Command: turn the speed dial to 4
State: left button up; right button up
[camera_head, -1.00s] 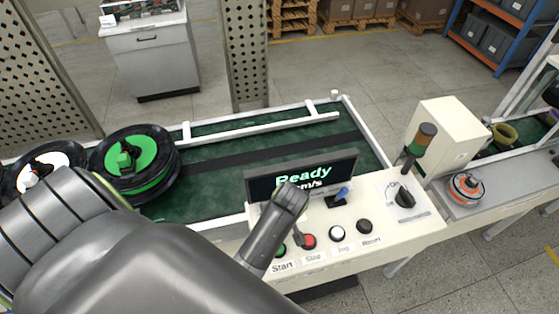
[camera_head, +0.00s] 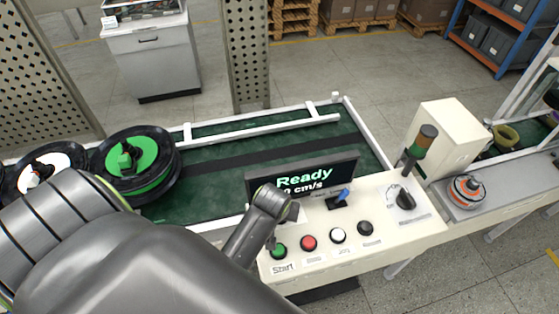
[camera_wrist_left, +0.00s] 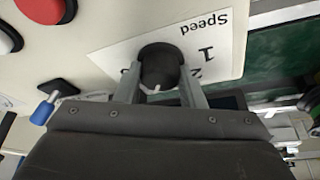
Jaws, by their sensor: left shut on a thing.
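The speed dial (camera_wrist_left: 160,66) is a black round knob on a white card marked "Speed" in the left wrist view. The card's print appears upside down, with a 1 and part of a 2 visible; other numbers are hidden. A small pale mark shows on the knob's lower side. My left gripper (camera_wrist_left: 161,84) is shut on the knob, one finger on each side. In the head view my left wrist hides the dial, behind the green Start button (camera_head: 278,250). I cannot tell which number the dial points to. My right gripper is not in view.
The screen (camera_head: 303,178) reads "Ready" with a cm/s value. Red (camera_head: 308,243), white (camera_head: 337,235) and dark (camera_head: 365,228) buttons line the panel. A blue-handled lever (camera_head: 343,195) and another black knob (camera_head: 405,200) stand right. Green-centred wheel (camera_head: 135,165) lies left.

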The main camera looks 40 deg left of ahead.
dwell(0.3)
pick_arm(q)
jog(key=o, duration=1)
jog(key=shift+r, duration=0.15)
jog(key=shift+s+r, duration=0.1)
jog(key=shift+r, duration=0.15)
jog(key=v, duration=1.6)
jog(key=shift+s+a+r, duration=0.1)
jog(key=shift+s+r, duration=0.2)
